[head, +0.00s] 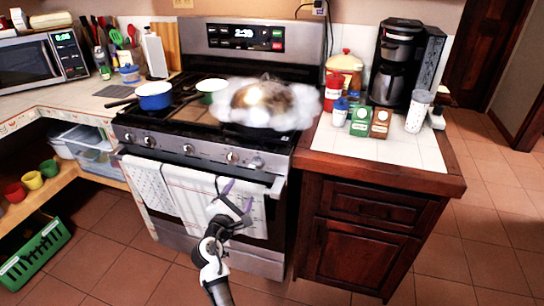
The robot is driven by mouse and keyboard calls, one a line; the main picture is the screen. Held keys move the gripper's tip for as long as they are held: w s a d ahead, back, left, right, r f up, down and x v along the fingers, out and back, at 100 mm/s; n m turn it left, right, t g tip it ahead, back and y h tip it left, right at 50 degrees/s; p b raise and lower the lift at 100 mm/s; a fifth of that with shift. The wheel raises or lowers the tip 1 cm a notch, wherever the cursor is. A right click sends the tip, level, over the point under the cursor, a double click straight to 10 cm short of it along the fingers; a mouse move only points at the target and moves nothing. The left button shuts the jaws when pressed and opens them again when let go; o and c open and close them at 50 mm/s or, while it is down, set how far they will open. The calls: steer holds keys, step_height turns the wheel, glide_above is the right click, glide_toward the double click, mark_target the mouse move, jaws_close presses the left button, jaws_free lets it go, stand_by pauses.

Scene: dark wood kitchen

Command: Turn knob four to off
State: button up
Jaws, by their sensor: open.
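The stove (205,152) stands in the middle with a row of several knobs along its front panel. Counting from the left, the fourth knob (231,157) is a light round dial with a dark centre; its setting is too small to read. Another knob (257,162) sits to its right. My gripper (238,196) has purple-tipped fingers and is open and empty. It is in front of the oven door, below the fourth knob and apart from it. White steam or smoke (268,103) surrounds a pan at the right burners and hides most of it.
Towels (188,195) hang on the oven handle (200,172) beside my gripper. A blue pot (155,95) and a green-white pan (211,86) stand on the left burners. A coffee maker (405,65) and containers crowd the right counter. The floor at front right is clear.

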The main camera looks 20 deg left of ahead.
mark_target(257, 167)
steer(key=w, duration=0.4)
steer(key=w+p, duration=0.1)
steer(key=w, duration=0.4)
steer(key=w+p, duration=0.1)
steer(key=w, duration=0.3)
steer(key=shift+w+d, duration=0.35)
steer(key=shift+d, duration=0.05)
steer(key=shift+f, duration=0.1)
steer(key=c, duration=1)
